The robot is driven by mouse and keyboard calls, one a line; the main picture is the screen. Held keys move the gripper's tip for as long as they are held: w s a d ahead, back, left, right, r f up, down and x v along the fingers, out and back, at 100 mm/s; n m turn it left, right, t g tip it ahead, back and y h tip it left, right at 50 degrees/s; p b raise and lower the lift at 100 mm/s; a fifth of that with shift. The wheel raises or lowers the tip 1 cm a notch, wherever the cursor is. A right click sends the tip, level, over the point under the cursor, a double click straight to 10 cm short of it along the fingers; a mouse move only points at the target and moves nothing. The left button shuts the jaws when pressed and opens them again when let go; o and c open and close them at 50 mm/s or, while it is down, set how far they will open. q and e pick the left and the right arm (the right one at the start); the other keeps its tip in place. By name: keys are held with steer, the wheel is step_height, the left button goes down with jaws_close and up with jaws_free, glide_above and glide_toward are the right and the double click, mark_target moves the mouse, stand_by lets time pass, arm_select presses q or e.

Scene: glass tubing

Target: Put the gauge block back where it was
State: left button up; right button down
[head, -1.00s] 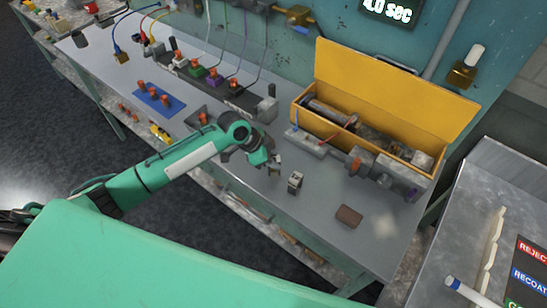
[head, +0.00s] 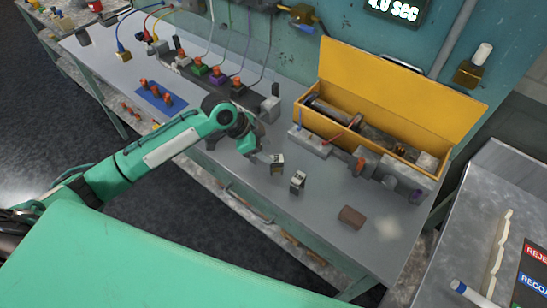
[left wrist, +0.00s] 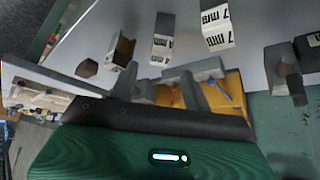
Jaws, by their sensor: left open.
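Two small grey blocks with pale labels stand upright on the grey bench in the head view: one close to my gripper (head: 277,163) and one nearer the front edge (head: 298,182). In the left wrist view, one labelled block reads 7 mm (left wrist: 217,24), another stands beside it (left wrist: 163,38), and a darker one with a label is to the left (left wrist: 122,50). I cannot tell which is the task's gauge block. My left gripper (head: 262,147) is open and apart from the nearest block. Its spread fingers show in the wrist view (left wrist: 160,82). My right gripper is out of view.
A brown block (head: 351,217) lies on the bench front right. An open yellow box (head: 400,90) holding grey parts stands behind, with grey fixtures before it. Knobbed terminals (head: 217,78) and a blue mat (head: 160,98) are to the left. The bench (head: 325,225) is clear around the blocks.

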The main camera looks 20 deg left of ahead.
arm_select(q)
steer(key=b+v, duration=0.1)
steer(key=v, duration=0.4)
steer(key=shift+a+r, duration=0.1)
steer(key=shift+r, duration=0.2)
